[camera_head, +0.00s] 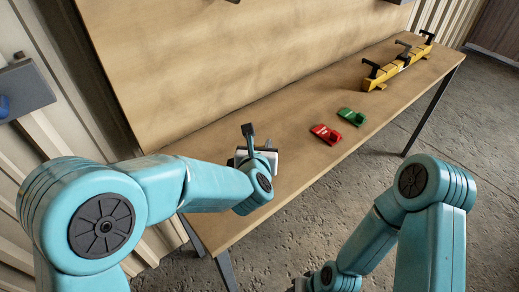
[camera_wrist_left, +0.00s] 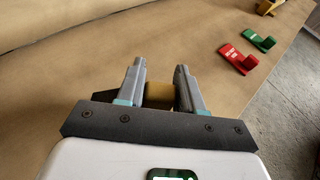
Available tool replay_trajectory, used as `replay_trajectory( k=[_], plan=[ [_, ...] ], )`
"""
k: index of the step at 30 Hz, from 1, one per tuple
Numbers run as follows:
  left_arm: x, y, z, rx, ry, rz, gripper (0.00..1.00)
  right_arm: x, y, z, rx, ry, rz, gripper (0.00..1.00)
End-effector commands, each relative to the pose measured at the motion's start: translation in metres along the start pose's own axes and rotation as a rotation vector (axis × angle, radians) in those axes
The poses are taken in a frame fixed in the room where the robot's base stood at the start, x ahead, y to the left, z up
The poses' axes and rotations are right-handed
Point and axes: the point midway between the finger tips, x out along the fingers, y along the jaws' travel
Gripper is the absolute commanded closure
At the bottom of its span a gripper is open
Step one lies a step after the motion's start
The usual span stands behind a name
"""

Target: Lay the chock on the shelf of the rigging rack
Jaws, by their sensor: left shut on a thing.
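My left gripper (camera_head: 249,137) is over the near left part of the table. In the left wrist view its two grey fingers (camera_wrist_left: 160,88) are closed on a brownish-yellow block (camera_wrist_left: 159,95), which looks like the chock. Only part of the block shows between the fingers, and I cannot tell whether it touches the table. In the head view the block is hidden by the gripper and wrist. No rack with a shelf can be made out for certain. My right arm comes in at the lower right, and its fingers are out of the picture.
A red hooked piece (camera_head: 326,134) and a green one (camera_head: 352,117) lie near the front edge of the wooden table (camera_head: 290,90). A yellow bar (camera_head: 403,64) with black clamps lies at the far end. A grey wall fitting (camera_head: 24,88) is at far left.

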Motion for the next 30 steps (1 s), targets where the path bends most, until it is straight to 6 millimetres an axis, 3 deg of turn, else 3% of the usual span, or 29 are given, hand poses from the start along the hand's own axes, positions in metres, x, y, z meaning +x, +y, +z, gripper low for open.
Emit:
replay_trajectory(
  k=[15,16,18,30],
  plan=[
    [0.005,-0.0001,-0.0116,-0.001,-0.004,-0.001,1.0,0.006,0.0022,-0.0001,0.0,0.0,0.0,0.57],
    [0.0049,-0.0001,-0.0124,-0.001,-0.001,-0.001,0.61,0.0058,0.0021,-0.0001,0.0,0.0,0.0,0.57],
    [0.0045,-0.0001,-0.0115,-0.001,-0.001,-0.001,0.38,0.0046,0.0017,-0.0001,0.0,0.0,0.0,0.57],
    [0.0004,-0.0001,-0.0077,0.0,-0.001,-0.001,0.38,-0.0007,-0.0002,-0.0001,0.0,0.0,0.0,0.57]
  ],
)
